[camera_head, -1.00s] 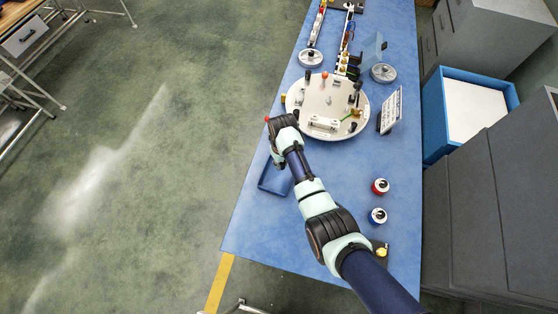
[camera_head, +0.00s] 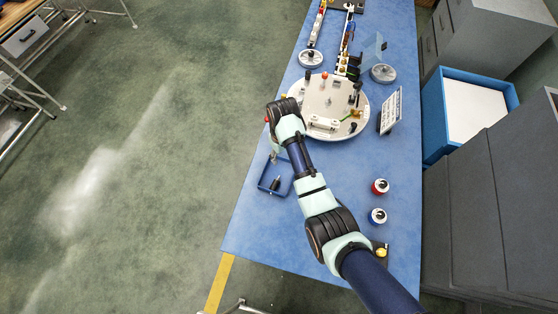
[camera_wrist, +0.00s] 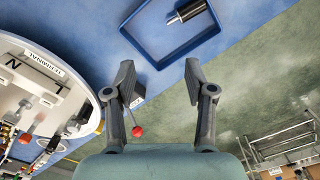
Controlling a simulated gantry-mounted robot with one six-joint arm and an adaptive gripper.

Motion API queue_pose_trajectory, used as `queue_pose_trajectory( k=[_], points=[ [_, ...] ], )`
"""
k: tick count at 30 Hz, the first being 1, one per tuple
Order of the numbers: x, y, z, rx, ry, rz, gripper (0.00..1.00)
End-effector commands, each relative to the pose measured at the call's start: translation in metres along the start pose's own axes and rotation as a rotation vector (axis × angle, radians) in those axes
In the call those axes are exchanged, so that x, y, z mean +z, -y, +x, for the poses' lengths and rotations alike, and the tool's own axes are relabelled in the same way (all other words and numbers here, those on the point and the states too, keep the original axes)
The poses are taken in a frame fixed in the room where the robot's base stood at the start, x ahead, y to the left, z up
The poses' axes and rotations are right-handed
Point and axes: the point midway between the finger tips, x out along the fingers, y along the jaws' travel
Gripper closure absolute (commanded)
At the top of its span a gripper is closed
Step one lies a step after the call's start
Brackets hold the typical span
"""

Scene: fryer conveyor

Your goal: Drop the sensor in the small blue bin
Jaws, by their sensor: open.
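The sensor (camera_wrist: 185,12), a dark cylinder with a silver end, lies in the small blue bin (camera_wrist: 158,62) in the wrist view. In the head view the sensor (camera_head: 275,184) shows as a small dark piece inside the bin (camera_head: 277,193) on the blue table. My gripper (camera_wrist: 160,78) is open and empty in the wrist view, its fingers spread wide near the bin's wall and apart from the sensor. In the head view my fingers are mostly hidden behind my wrist, just above the bin's upper edge.
A round white fixture plate (camera_head: 328,88) with several small parts stands beside my wrist. A small sign (camera_head: 390,111) stands right of it. A large blue container (camera_head: 434,105) stands beyond the table's right edge.

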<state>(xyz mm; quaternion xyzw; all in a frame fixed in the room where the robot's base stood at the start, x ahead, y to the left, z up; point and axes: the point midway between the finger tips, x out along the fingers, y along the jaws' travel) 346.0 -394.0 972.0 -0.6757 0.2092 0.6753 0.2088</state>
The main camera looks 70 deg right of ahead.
Motion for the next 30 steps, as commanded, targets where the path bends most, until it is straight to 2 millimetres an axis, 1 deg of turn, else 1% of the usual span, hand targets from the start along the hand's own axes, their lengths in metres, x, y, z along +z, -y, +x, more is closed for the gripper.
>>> queue_pose_trajectory(
  k=[1, 3, 6, 9, 12, 30],
  points=[
    [-0.001, 0.000, -0.013, 0.001, -0.005, 0.000, 0.45],
    [-0.001, 0.000, -0.028, 0.001, -0.003, 0.000, 0.45],
    [-0.001, 0.000, -0.044, 0.001, -0.002, 0.000, 0.45],
    [0.000, 0.000, -0.053, 0.000, -0.001, 0.000, 0.45],
    [0.000, 0.000, -0.056, 0.000, 0.001, 0.000, 0.45],
    [0.000, 0.000, -0.056, 0.000, 0.001, 0.000, 0.45]
  ],
)
